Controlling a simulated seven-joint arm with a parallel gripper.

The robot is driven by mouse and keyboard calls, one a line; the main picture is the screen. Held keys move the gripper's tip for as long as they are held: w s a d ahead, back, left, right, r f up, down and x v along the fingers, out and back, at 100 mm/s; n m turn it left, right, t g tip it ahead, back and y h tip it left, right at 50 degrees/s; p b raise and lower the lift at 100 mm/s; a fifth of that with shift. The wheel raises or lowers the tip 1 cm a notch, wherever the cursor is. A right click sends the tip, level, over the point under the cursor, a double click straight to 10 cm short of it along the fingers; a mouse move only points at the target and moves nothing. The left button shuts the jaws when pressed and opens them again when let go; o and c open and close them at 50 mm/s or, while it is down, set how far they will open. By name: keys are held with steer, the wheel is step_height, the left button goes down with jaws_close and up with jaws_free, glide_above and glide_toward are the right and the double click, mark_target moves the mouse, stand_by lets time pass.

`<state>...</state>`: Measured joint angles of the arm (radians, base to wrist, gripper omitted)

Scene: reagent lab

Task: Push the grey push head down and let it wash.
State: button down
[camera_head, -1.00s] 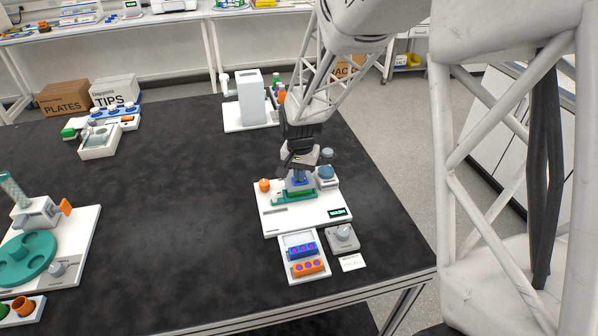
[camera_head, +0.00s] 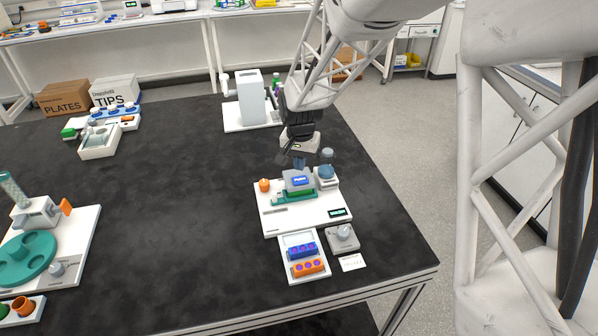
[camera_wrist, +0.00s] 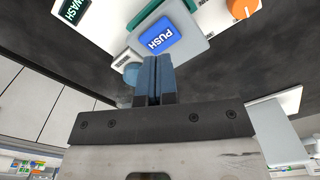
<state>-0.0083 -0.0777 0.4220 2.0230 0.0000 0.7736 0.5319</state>
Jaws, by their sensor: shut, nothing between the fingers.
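The grey push head (camera_head: 300,183) has a blue PUSH label and sits above a green part (camera_head: 290,197) on the white washer base (camera_head: 318,214). In the wrist view the push head (camera_wrist: 178,50) shows its blue PUSH face just past my fingertips. A small green-lit display (camera_head: 337,212) is at the base's right front; in the wrist view the display (camera_wrist: 74,10) reads WASH. My gripper (camera_head: 298,165) is shut and empty, just behind and above the push head. In the wrist view its blue fingertips (camera_wrist: 156,62) are together and look apart from the head.
An orange knob (camera_head: 264,185) and a blue-topped container (camera_head: 326,173) flank the push head. A tray (camera_head: 293,278) with blue and orange racks and a grey knob box (camera_head: 342,238) lie in front. A white device (camera_head: 249,98) stands behind. The table's middle left is clear.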

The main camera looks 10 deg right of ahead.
mark_target(301, 182)
steer(key=shift+r, duration=1.45)
steer(key=s+r+n+t, duration=0.1)
steer(key=s+r, duration=0.3)
steer(key=s, duration=0.6)
steer(key=s+r+n, duration=0.3)
steer(key=s+r, duration=0.2)
steer(key=s, duration=0.5)
steer(key=s+r+n+t, duration=0.1)
steer(key=s+r, duration=0.3)
steer(key=s, duration=0.7)
steer(key=shift+d+r+n+t, duration=0.3)
steer(key=shift+d+r+n, duration=0.05)
steer(key=shift+d+n, duration=0.1)
stand_by(3.0)
